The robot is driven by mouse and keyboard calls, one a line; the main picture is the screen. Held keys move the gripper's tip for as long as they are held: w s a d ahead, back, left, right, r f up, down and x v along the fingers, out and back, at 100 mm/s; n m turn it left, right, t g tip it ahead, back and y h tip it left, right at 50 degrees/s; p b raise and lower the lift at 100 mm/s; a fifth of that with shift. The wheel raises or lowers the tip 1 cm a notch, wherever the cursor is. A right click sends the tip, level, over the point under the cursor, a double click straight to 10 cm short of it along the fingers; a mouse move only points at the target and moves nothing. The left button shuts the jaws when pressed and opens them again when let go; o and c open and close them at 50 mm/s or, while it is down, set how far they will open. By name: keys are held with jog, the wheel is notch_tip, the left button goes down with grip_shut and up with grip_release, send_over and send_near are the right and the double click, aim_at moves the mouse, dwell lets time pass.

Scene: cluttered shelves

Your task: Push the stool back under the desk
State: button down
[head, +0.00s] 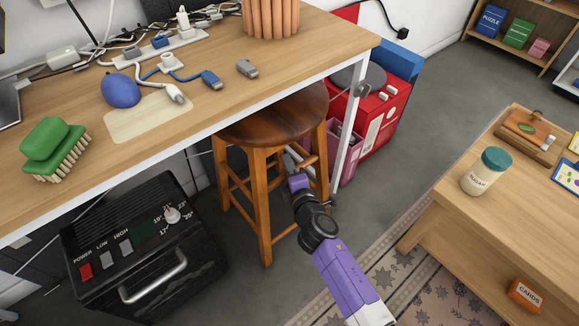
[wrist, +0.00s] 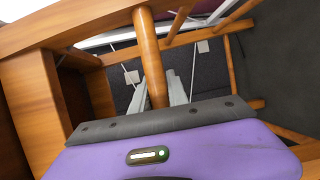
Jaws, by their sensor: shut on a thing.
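The wooden stool (head: 277,116) stands upright on the floor at the desk's front edge. The desk top (head: 215,78) hides the back of its round brown seat, and the front part shows below the edge. My gripper (head: 298,162) reaches in below the seat at the stool's right side. It is shut on a round wooden bar of the stool (wrist: 149,50), which runs between the fingers in the wrist view. The exact contact is partly hidden by my wrist housing.
A black heater box (head: 145,255) stands left of the stool. A white desk leg (head: 349,150), a pink bin (head: 347,160) and a red box (head: 385,115) are close on the right.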

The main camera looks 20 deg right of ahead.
jog(key=shift+s, duration=0.15)
jog(key=c, duration=1.3)
grip_release()
jog(key=s+r+p, duration=0.1)
jog(key=s, duration=0.6)
jog(key=shift+s+a+r+p, duration=0.15)
jog(key=shift+s+a+p, duration=0.15)
jog(key=shift+p, duration=0.05)
